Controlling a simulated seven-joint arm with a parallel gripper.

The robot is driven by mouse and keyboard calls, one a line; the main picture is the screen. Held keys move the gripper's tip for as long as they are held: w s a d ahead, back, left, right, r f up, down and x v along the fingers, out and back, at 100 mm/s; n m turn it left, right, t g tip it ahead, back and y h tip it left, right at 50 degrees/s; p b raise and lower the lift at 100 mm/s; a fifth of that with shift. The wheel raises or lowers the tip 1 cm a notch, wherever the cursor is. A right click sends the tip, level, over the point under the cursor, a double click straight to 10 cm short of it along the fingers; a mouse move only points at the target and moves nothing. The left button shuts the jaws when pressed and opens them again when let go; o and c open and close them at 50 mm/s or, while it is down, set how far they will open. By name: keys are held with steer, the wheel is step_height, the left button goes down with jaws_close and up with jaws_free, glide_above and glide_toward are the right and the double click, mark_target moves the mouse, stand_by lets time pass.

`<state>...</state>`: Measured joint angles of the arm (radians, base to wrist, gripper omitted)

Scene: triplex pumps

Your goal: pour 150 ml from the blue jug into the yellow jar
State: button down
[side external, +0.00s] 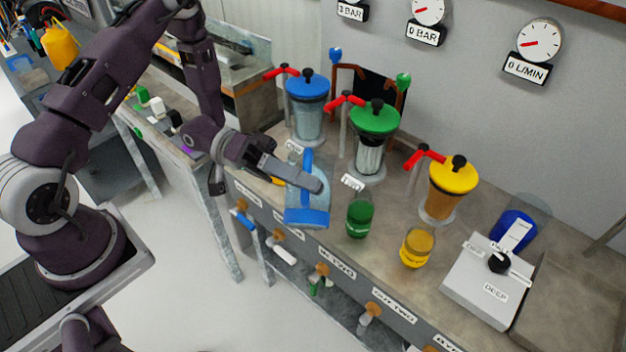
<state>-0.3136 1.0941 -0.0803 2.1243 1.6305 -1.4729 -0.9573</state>
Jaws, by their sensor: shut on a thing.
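The blue jug (308,201) is a clear pale-blue vessel with a blue band at its lower end and a blue upright strip near my gripper. My gripper (316,182) is shut on it, at the bench's front edge. The fingers cover part of the jug, so its tilt and fill level are hard to tell. The yellow jar (417,246) is a small clear vessel with yellow contents, standing on the bench to the right of the jug, apart from it. No stream of liquid shows between them.
A green jar (360,216) stands between the jug and the yellow jar. Behind are blue-lidded (307,105), green-lidded (372,140) and yellow-lidded (446,190) pumps with red handles. A grey box with a black knob (490,280) and a blue vessel (514,230) stand at right.

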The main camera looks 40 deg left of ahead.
mark_target(304, 207)
steer(key=f+m, duration=0.1)
steer(key=s+d+f+y, duration=0.1)
steer(key=shift+s+f+m, duration=0.2)
steer(key=shift+f+m, duration=0.15)
steer(key=shift+m, duration=0.05)
steer(key=shift+s+d+f+m+b, duration=0.2)
steer(key=shift+f+m+b, duration=0.2)
steer(key=shift+f+m, duration=0.3)
steer(key=s+d+f+m+t+y+b, duration=0.2)
steer(key=s+d+f+m+y+b, duration=0.1)
steer(key=f, duration=0.5)
steer(key=shift+s+d+f+m+y+b, duration=0.15)
steer(key=shift+s+d+m+y+b, duration=0.2)
steer(key=shift+s+m+y+b, duration=0.85)
steer(key=shift+w+m+h, duration=0.3)
steer(key=shift+h, duration=0.3)
